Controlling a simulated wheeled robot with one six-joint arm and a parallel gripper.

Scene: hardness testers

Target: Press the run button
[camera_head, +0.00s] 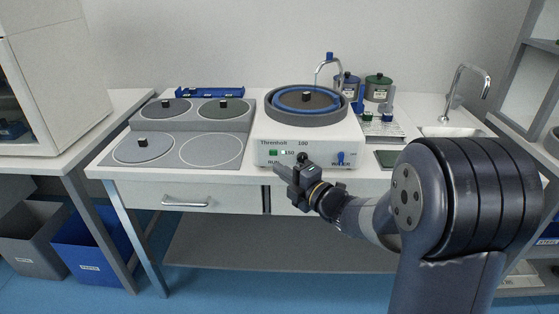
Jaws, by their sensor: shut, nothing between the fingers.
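The white polishing machine (336,138) labelled "Threnholt 100" stands on the bench, with a round grey and blue basin on top. On its front panel, a small green button (273,152) sits above the label "RUN", at the left. A small lit display (288,153) is beside it, and a blue knob (341,158) labelled "WATER" is at the right. My gripper (277,168) is shut and empty. Its tip is in front of the panel, just below and slightly right of the green button in the picture. I cannot tell whether it touches the panel.
Grey round plates (143,147) lie on a board at the left. Behind the machine stand two lidded jars (378,88). A rack with bottles (385,128) and a sink tap (467,85) are at the right. A drawer handle (187,202) juts out below the bench edge.

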